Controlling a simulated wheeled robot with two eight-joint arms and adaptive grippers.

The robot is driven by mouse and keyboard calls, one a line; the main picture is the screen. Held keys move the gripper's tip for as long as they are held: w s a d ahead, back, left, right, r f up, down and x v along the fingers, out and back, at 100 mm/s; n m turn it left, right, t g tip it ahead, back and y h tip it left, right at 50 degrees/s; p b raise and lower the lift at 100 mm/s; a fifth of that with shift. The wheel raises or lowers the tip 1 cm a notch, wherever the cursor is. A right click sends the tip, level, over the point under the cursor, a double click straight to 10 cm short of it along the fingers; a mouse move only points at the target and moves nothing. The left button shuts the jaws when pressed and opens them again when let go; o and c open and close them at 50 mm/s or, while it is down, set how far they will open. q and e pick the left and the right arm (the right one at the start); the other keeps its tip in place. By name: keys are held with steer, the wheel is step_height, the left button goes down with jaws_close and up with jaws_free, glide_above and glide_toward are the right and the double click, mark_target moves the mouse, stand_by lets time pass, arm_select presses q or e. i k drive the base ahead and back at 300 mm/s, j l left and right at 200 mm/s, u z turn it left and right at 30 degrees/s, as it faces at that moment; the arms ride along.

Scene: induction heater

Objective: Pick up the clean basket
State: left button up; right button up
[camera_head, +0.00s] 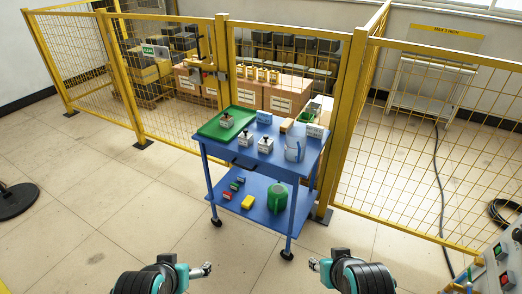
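Several small silvery basket-like items with dark tops are on the blue cart (225,152). One small item (226,121) sits on a green tray (207,131) at the cart's left end. Two similar items, a left one (248,139) and a right one (265,145), stand on the bare blue top near its front edge. They are too small to tell which is the clean basket. My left gripper (207,269) and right gripper (313,264) are low in the view, in front of the cart and apart from everything. Their finger openings are too small to judge.
A pale blue jug (295,149) and small boxes stand on the cart's right side. Its lower shelf holds a green container (277,197), a yellow block (247,202) and small coloured pieces. A yellow mesh fence (345,120) stands behind. A control panel (500,265) is at lower right. Floor before the cart is clear.

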mark_target(246, 139)
steer(key=i+j+z, duration=0.2)
steer(key=i+j, duration=0.3)
steer(key=i+j+z, duration=0.2)
steer(key=i+j, duration=0.3)
steer(key=j, duration=0.15)
